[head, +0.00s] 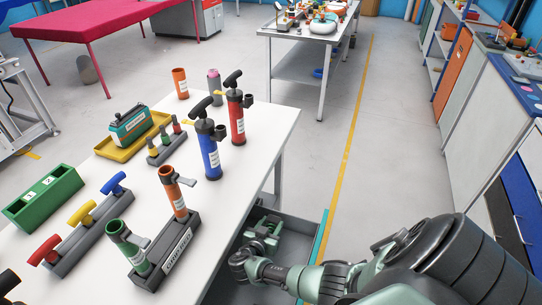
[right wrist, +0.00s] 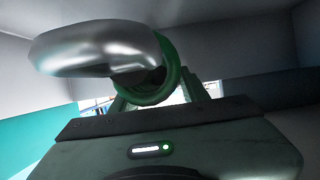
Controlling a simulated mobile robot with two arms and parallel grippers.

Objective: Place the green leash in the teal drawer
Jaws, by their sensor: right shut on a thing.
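The teal drawer (head: 322,238) stands open under the right side of the white table. It has a grey inside and a teal front edge. My right gripper (head: 264,224) is down inside the drawer area, below the table top. In the right wrist view it is shut on the green leash (right wrist: 178,82), of which a green ring shows with a shiny silver part beside it. The leash is hard to tell from my gripper in the head view. A teal surface shows at the left of the wrist view. Whether the leash touches the drawer floor cannot be told.
The white table (head: 262,125) holds blue (head: 209,155) and red (head: 236,118) pumps, a grey block with upright tubes (head: 168,245), and a green box (head: 42,197). Its edge lies close to my right arm. Cabinets (head: 485,120) line the right; the floor between is clear.

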